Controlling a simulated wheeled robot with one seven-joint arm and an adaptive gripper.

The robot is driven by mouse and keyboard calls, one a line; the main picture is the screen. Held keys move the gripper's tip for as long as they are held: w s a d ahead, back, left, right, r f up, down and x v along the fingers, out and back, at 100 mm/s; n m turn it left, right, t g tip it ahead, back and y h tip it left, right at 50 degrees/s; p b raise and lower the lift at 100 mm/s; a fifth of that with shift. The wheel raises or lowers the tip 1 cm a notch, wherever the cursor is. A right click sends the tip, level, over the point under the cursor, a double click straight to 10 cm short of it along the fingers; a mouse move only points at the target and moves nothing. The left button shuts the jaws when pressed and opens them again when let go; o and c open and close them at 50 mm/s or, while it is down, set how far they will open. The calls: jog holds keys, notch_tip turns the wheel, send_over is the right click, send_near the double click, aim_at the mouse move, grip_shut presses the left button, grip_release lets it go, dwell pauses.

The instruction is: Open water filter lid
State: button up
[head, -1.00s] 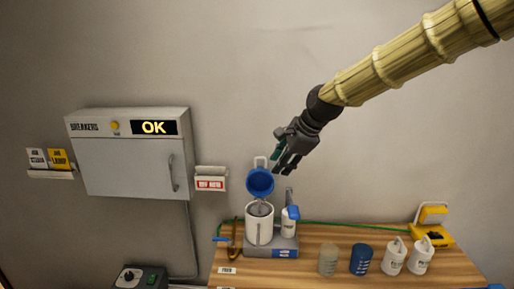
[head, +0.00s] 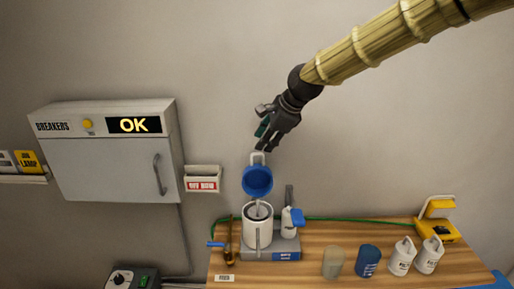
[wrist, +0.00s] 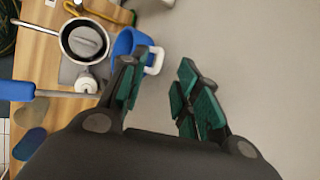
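The water filter housing (head: 257,228) is a white canister on a grey base at the back left of the wooden bench. Its blue lid (head: 257,181) stands tipped up above the canister's back rim, with a white loop handle (head: 257,158) on top. The canister mouth is uncovered, and a grey piece shows inside it in the wrist view (wrist: 85,42). My gripper (head: 262,142) is just above the lid handle. In the wrist view my gripper (wrist: 160,92) has its green-padded fingers apart with nothing between them. The lid handle (wrist: 154,61) lies near the left finger there, and contact cannot be told.
A small bottle with a blue top (head: 292,221) stands right beside the canister. Several cartridges, including a blue one (head: 368,260), stand at the bench's front right. A yellow box (head: 437,230) is at the right. A breaker cabinet (head: 110,150) hangs at left.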

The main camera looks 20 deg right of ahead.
aim_at(254, 154)
jog(key=shift+w+a+f, duration=0.2)
jog(key=shift+w+f, duration=0.35)
jog(key=shift+f, duration=0.05)
jog(key=shift+w+a+f, duration=0.15)
jog(key=shift+w+f, duration=0.4)
jog(key=shift+f, duration=0.05)
jog(key=shift+s+a+f+p, duration=0.35)
jog(key=shift+f+p, duration=0.2)
jog(key=shift+p, duration=0.1)
jog(key=shift+w+a+f, duration=0.25)
jog(key=shift+w+f, duration=0.7)
jog(key=shift+f, duration=0.05)
jog(key=shift+s+r, duration=0.2)
jog(key=shift+s, duration=0.15)
jog(key=shift+w+f, duration=0.15)
jog(key=shift+w, duration=0.05)
jog(key=c, duration=0.6)
grip_shut()
